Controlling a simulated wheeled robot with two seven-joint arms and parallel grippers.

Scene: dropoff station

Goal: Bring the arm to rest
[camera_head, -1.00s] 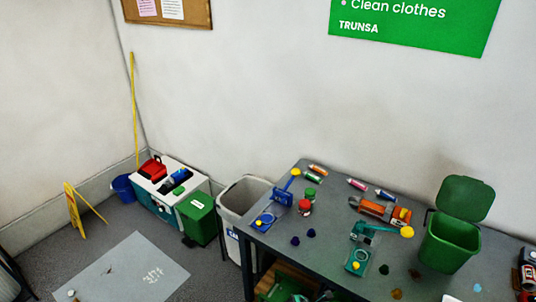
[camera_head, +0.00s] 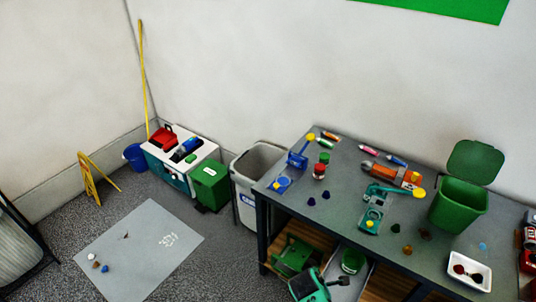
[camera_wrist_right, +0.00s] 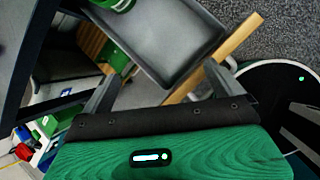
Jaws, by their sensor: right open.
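My right gripper (camera_wrist_right: 160,78) shows in the right wrist view, its two grey fingers wide apart with nothing held between them. Its green body fills the lower part of that view. Past the fingertips are a dark grey tray (camera_wrist_right: 178,50) and part of a green container (camera_wrist_right: 118,42). In the head view, a green and black shape at the bottom centre looks like my right gripper, in front of the table's lower shelf. My left gripper is in neither view.
A grey mat (camera_head: 140,250) lies on the floor.

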